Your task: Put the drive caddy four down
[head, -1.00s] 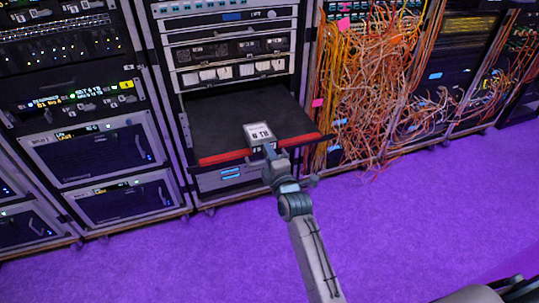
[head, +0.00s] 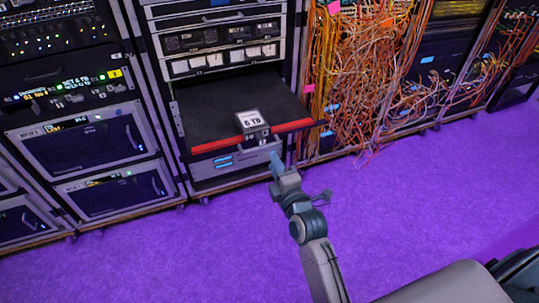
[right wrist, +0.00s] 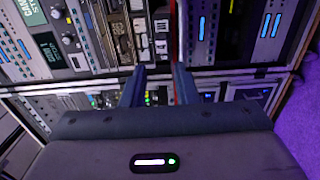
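The drive caddy (head: 252,122), a small grey block with a white "6 TB" label on top, sits on the black pull-out shelf (head: 205,118) near its red front edge. My right gripper (head: 276,163) is apart from the caddy, in front of and below the shelf edge. In the right wrist view the two fingers (right wrist: 158,88) stand apart with nothing held between them. I cannot pick out the caddy in that view. My left gripper is not in view.
Rack units (head: 225,60) sit above the shelf, and another unit (head: 232,165) lies below it. A tangle of orange cables (head: 365,75) hangs to the right. Racks with lit gear (head: 80,150) stand at the left. The purple floor (head: 420,200) in front is clear.

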